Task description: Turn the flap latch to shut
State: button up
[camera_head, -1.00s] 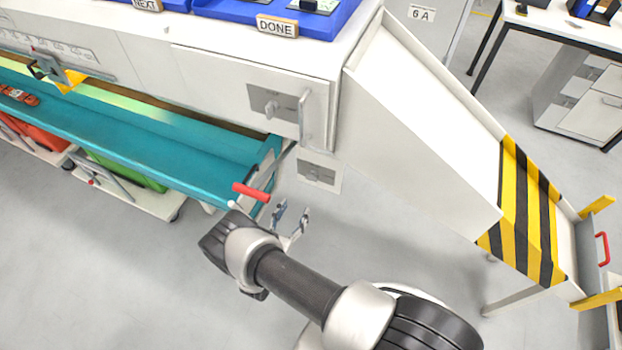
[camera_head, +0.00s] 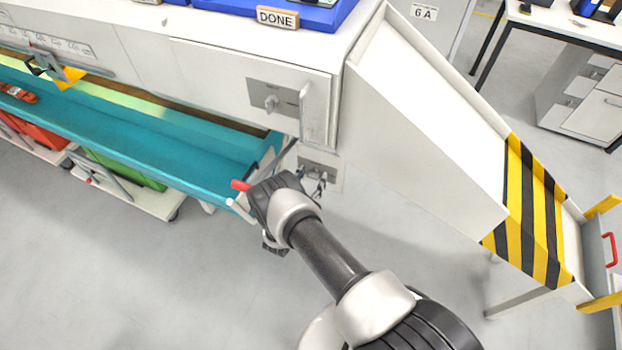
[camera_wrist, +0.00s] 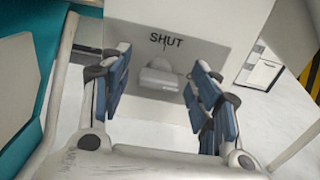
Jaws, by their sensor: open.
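The flap latch (camera_wrist: 160,78) shows in the wrist view as a pale grey knob on a grey plate (camera_wrist: 140,40). The black word SHUT (camera_wrist: 166,40) with a small tick stands above the knob. My gripper (camera_wrist: 162,62) is open, with one blue-padded finger on each side of the knob in the picture; I cannot tell whether either touches it. In the head view my gripper (camera_head: 315,183) is at the small low panel (camera_head: 322,163) below the cabinet corner, and its fingers partly cover that panel.
Another latch plate (camera_head: 290,97) with a knob is on the cabinet door above, beside a vertical handle (camera_head: 304,115). A teal trough (camera_head: 180,150) with a red-ended lever (camera_head: 240,186) lies left. A white chute (camera_head: 420,130) with yellow-black stripes slopes down on the right.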

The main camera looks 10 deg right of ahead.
jog(key=c, duration=1.1)
jog(key=shift+o, duration=0.2)
jog(key=shift+n+b, duration=0.3)
jog(key=n+b, duration=0.2)
jog(key=shift+f+n, duration=0.15)
jog(key=shift+n, duration=0.25)
jog(key=n, duration=0.5)
jog(key=shift+w+a, duration=0.1)
jog(key=shift+a, duration=0.05)
jog(key=shift+f+n, duration=0.1)
jog(key=shift+n, duration=4.6)
